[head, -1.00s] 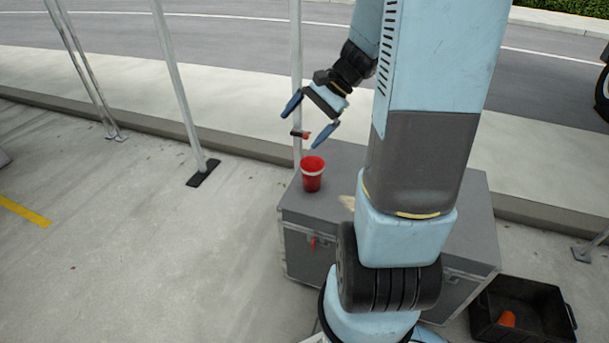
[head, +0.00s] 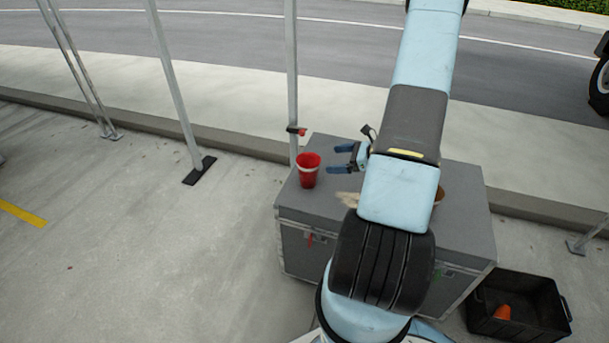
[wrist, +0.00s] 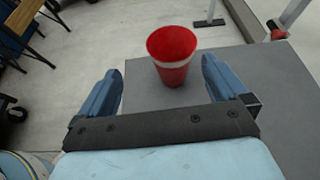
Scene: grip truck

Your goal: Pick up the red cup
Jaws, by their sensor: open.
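The red cup (head: 308,172) stands upright on the left part of the grey case (head: 291,200), near its left edge. It has a pale band around it. In the wrist view the red cup (wrist: 174,74) is ahead of the fingertips, roughly midway between them. My gripper (head: 334,159) is open and empty, just right of the cup in the head view, with its blue fingers pointing left at it. The wrist view shows my gripper's (wrist: 160,78) two fingers spread apart, with a gap before the cup.
A metal pole (head: 291,80) with a red-and-black clamp (head: 297,131) rises behind the cup. A light-coloured item (head: 348,199) and a partly hidden brownish item (head: 439,195) are on the case. A black crate (head: 553,317) holding an orange object (head: 502,312) stands at right.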

